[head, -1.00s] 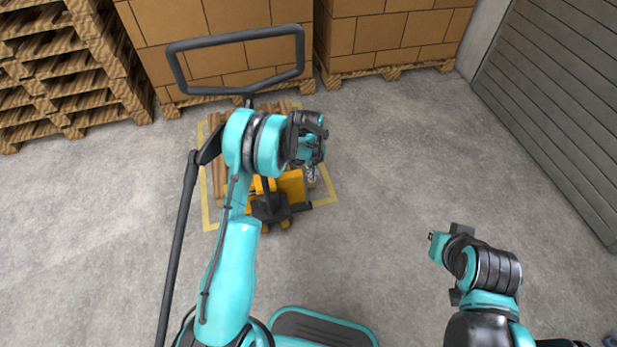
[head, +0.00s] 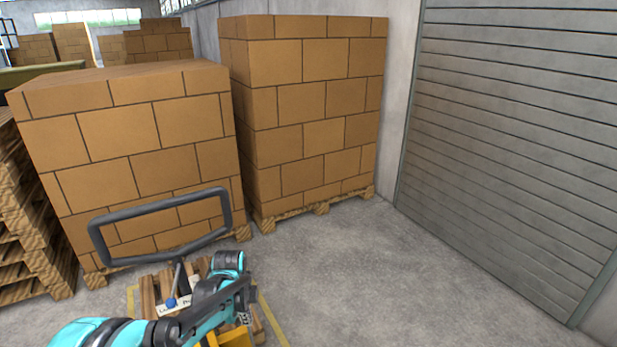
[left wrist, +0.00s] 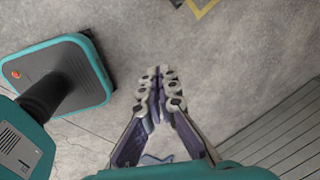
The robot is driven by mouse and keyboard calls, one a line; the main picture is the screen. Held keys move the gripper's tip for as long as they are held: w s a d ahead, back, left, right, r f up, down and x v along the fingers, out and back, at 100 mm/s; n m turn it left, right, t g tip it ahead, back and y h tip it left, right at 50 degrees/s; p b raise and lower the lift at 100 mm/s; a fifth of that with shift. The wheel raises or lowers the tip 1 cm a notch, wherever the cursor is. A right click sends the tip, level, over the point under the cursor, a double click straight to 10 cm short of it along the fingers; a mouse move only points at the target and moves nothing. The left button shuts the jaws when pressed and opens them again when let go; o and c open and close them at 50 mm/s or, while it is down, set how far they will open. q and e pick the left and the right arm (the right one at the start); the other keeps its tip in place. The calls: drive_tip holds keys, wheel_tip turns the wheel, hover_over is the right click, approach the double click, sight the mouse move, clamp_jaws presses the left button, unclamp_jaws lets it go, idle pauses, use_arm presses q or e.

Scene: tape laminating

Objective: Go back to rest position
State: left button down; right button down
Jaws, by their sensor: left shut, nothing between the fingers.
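My left gripper (head: 243,317) is low in the head view, at the end of the teal and black arm from the lower left. It hangs in front of the wooden pallet and yellow machine. In the left wrist view the left gripper (left wrist: 160,75) points over bare concrete floor. Its two fingers are together, with nothing between them. My right gripper is in neither current view.
A black handle frame (head: 225,214) rises behind my left arm. A yellow machine part (head: 233,339) and wooden pallet (head: 148,293) stand beneath. Stacked cartons (head: 315,90) fill the back, and a slatted door (head: 515,140) the right. Floor (head: 370,270) on the right is clear.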

use_arm(q)
drive_tip(key=s+r+n+t, duration=0.2)
drive_tip(key=s+r+n, duration=0.6)
drive_tip(key=s+r, duration=0.2)
drive_tip(key=s+r+n+t, duration=0.1)
drive_tip(key=s+n+t, duration=0.2)
drive_tip(key=s+n, duration=0.7)
drive_tip(key=shift+s+a, duration=0.15)
drive_tip(key=shift+s, duration=1.05)
